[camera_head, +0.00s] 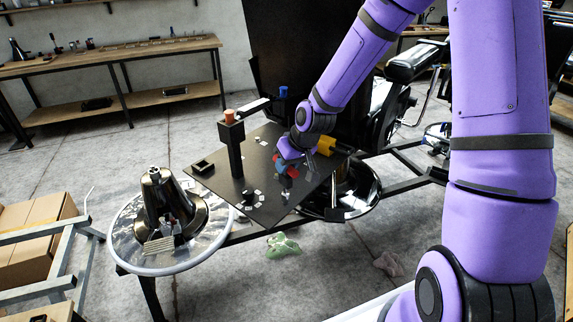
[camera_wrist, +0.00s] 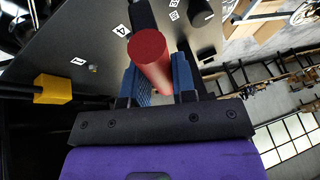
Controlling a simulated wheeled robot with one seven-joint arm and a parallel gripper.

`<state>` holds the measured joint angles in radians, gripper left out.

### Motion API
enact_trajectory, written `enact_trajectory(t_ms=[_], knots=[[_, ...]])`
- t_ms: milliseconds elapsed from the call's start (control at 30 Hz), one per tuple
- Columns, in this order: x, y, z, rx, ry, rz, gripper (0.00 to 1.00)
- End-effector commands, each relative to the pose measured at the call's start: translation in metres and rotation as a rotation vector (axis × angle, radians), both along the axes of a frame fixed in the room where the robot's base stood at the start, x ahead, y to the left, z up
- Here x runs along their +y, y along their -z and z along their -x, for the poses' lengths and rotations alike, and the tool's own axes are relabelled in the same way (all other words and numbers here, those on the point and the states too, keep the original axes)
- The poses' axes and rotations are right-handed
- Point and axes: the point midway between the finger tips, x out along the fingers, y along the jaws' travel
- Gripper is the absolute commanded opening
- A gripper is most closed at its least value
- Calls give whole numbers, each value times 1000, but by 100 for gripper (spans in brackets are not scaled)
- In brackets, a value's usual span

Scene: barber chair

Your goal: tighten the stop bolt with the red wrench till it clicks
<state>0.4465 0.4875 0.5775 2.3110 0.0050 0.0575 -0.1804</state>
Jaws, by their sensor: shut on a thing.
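My gripper (camera_head: 287,166) is low over the black board (camera_head: 268,205), right of its middle. In the wrist view its blue-padded fingers (camera_wrist: 160,78) are shut on a round red handle (camera_wrist: 148,46), taken as the red wrench. A bit of the red wrench (camera_head: 292,172) shows beside the fingers in the head view. The handle's round end faces the wrist camera; its far end is hidden. I cannot make out the stop bolt or whether the wrench touches it.
A black post (camera_head: 236,155) with an orange-red top stands left of my gripper. A small open black box (camera_head: 203,167) is at the board's left corner. A yellow block (camera_head: 325,146) sits close behind my gripper, also in the wrist view (camera_wrist: 55,89). White numbered labels dot the board.

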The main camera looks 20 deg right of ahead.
Motion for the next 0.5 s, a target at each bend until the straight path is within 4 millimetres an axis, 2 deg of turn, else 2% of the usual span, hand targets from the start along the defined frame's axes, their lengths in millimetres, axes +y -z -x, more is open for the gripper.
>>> enact_trajectory(t_ms=[167, 500], knots=[[-1, 0, -1, 2, -60, -2, 0], [-1, 0, -2, 0, -350, -3, 0]])
